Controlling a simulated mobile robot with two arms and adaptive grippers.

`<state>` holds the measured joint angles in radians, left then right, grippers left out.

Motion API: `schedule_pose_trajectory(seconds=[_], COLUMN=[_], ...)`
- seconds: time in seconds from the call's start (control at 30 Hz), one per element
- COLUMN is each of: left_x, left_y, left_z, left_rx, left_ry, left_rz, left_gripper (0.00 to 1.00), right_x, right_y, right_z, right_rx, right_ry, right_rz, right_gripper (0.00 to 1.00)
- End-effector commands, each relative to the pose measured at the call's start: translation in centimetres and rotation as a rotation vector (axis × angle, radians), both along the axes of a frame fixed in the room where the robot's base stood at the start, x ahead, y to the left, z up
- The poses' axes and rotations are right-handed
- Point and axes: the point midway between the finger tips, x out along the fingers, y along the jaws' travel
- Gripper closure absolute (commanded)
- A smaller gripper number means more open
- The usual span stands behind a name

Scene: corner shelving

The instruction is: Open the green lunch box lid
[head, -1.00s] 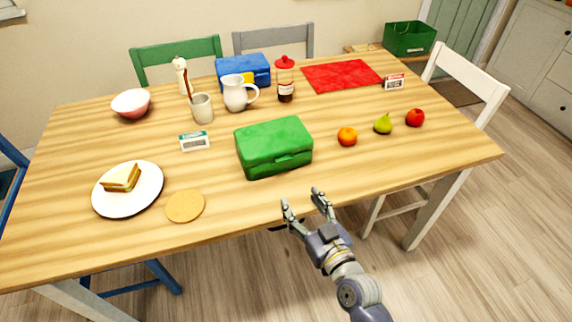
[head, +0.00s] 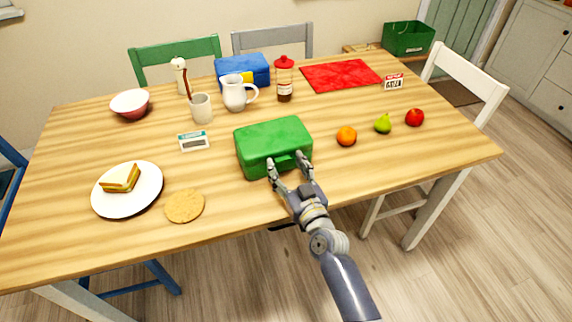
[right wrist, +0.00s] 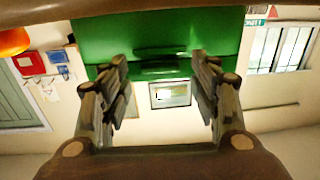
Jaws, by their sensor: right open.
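The green lunch box (head: 272,140) sits shut on the wooden table, near its front edge in the head view. Its front handle or latch shows between my fingers in the right wrist view, where the lunch box (right wrist: 155,35) fills the upper middle. My right gripper (head: 289,165) is open at the front face of the box, with a finger on each side of the latch. In the right wrist view the fingers (right wrist: 160,75) are spread and hold nothing. Whether they touch the box I cannot tell. My left gripper is not in view.
An orange (head: 346,136), a pear (head: 383,124) and an apple (head: 415,117) lie to the right. A digital timer (head: 194,141), a sandwich plate (head: 128,206) and a round coaster (head: 185,205) are to the left. A white pitcher (head: 235,93) stands behind the box.

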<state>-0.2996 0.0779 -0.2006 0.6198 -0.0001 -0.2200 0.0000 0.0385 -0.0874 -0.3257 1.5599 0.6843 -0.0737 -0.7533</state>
Motion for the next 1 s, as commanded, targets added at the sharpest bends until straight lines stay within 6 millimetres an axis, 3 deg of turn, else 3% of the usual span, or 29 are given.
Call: schedule_pose_trajectory(seconds=[0.4,0.67,1.0], left_x=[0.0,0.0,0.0], left_y=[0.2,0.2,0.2], left_z=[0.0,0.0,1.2], left_rx=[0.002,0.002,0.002], left_ry=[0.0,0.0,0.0], left_rz=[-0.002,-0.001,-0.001], left_gripper=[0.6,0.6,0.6], right_x=[0.8,0.8,0.8], right_y=[0.3,0.3,-0.1], right_z=[0.0,0.0,0.7], right_rx=[-0.001,0.0,-0.006], right_ry=[0.0,0.0,0.015], right_rz=[0.0,0.0,-0.001], right_gripper=[0.43,1.0,1.0])
